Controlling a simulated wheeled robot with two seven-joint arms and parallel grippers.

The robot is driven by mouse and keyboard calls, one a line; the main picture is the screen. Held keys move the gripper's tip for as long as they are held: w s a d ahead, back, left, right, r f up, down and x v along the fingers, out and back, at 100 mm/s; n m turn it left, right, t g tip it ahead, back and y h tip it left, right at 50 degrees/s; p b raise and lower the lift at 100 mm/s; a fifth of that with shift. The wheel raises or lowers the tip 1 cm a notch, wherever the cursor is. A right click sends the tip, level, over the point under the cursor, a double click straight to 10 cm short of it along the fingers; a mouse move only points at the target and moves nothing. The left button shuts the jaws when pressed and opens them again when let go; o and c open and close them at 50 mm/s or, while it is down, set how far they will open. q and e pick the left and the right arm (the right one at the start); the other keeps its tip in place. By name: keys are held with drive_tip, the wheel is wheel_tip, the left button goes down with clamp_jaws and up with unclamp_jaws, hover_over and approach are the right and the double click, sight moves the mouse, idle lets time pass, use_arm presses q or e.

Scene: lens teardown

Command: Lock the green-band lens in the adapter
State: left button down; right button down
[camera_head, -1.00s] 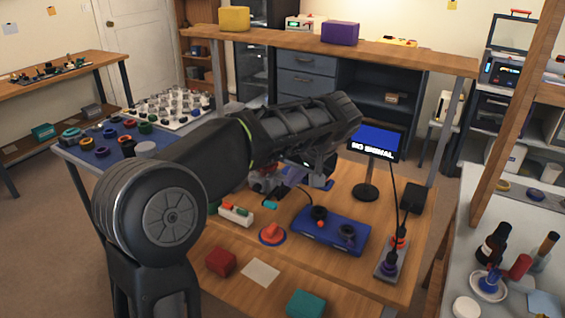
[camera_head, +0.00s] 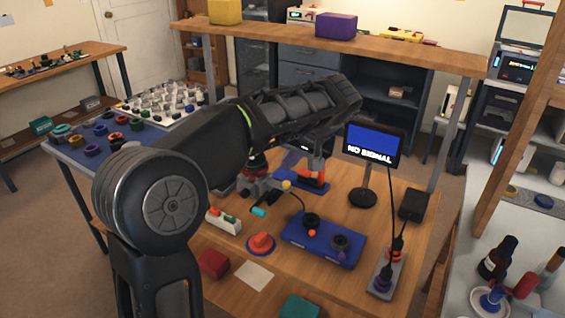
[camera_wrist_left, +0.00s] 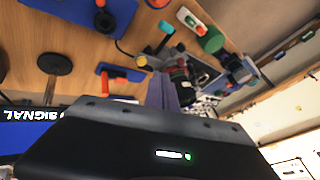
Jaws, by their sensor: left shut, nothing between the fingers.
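My left gripper (camera_head: 292,160) is shut and empty, above the back of the wooden bench. Its fingers (camera_wrist_left: 162,91) point toward a grey clamp-like fixture (camera_head: 258,186) in the left wrist view. A dark cylinder with a red part (camera_wrist_left: 178,78) stands at that fixture, partly behind the fingers. In the head view my arm partly covers it. I cannot tell whether it is the lens or the adapter. I cannot make out a green-band lens for certain. My right gripper is not in view.
An orange-handled item on a blue base (camera_head: 310,181) stands close to my gripper. The monitor (camera_head: 374,146), a blue control box (camera_head: 323,240) and a red button (camera_head: 261,243) stand nearby. A blue mat (camera_head: 75,160) with several rings lies at the left.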

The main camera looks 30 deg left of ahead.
sight(251, 179)
use_arm(q)
drive_tip(key=a+f+p, duration=0.1)
drive_tip(key=a+f, duration=0.7)
drive_tip(key=shift+w+p, duration=0.35)
drive_tip(key=shift+w, duration=0.05)
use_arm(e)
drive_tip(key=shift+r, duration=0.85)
use_arm(q)
drive_tip(key=shift+s+a+m+t+b, duration=0.3)
drive_tip(key=shift+s+a+m+b, duration=0.05)
drive_tip(key=shift+m+b, duration=0.2)
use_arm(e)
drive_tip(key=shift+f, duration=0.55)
use_arm(q)
drive_tip(key=shift+s+a+m+t+h+b, duration=0.5)
drive_tip(key=shift+s+a+m+t, duration=0.15)
drive_tip(key=shift+m, duration=0.5)
drive_tip(key=a+m+h, duration=0.1)
drive_tip(key=m, duration=0.1)
drive_tip(key=s+a+m+t+h+p, duration=0.1)
drive_tip(key=a+m, duration=0.1)
drive_tip(key=shift+a+t, duration=0.1)
drive_tip(key=shift+t, duration=0.15)
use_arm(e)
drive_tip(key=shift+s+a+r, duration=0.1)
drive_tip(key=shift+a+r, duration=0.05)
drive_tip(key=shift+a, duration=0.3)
use_arm(q)
drive_tip(key=shift+w, duration=0.1)
